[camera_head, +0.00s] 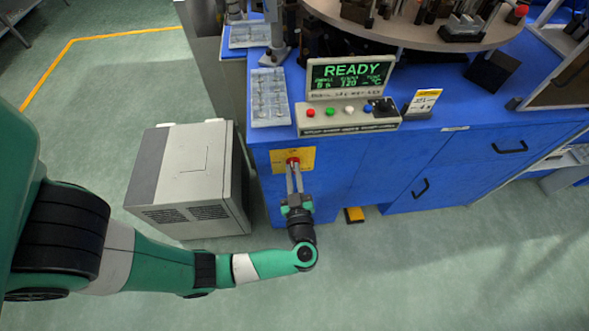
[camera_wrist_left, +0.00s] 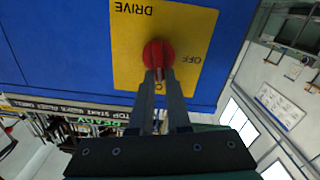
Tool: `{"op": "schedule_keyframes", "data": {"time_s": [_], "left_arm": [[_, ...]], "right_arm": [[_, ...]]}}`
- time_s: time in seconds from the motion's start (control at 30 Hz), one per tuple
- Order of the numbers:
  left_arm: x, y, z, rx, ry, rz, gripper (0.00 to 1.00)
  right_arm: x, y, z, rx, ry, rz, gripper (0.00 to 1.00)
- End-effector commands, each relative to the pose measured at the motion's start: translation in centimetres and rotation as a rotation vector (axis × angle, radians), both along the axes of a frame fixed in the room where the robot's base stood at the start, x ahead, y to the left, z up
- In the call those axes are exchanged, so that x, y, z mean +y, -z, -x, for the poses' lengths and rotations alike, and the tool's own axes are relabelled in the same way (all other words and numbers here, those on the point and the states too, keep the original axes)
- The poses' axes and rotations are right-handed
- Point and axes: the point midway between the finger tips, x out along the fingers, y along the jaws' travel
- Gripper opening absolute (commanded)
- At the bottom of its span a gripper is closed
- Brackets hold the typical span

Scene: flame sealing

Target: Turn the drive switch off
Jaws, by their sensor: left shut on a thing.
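The drive switch is a red knob (camera_wrist_left: 158,50) on a yellow plate (camera_wrist_left: 196,32) on the blue cabinet's front. In the head view the red knob (camera_head: 292,161) and yellow plate (camera_head: 307,155) sit below the control panel. The plate reads DRIVE and OFF, upside down in the wrist view, with another label mostly hidden behind the fingers. My left gripper (camera_wrist_left: 159,78) is shut on the knob's red grip, which points toward the partly hidden label, not toward OFF. In the head view my left gripper (camera_head: 293,168) reaches the plate from the front. My right gripper is out of view.
A control panel (camera_head: 350,117) with coloured buttons and a READY display (camera_head: 350,73) stands on the cabinet top (camera_head: 455,105). A grey box unit (camera_head: 185,175) stands on the floor left of the switch. A yellow pedal (camera_head: 355,215) lies below. The floor in front is clear.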

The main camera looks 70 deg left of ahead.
Motion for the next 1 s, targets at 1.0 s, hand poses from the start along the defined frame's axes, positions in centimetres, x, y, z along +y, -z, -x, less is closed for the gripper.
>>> {"op": "schedule_keyframes", "data": {"time_s": [1.0], "left_arm": [[0.3,1.3,1.3,-0.93,-0.001,0.222,0.0]], "right_arm": [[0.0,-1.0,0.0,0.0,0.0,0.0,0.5]]}}
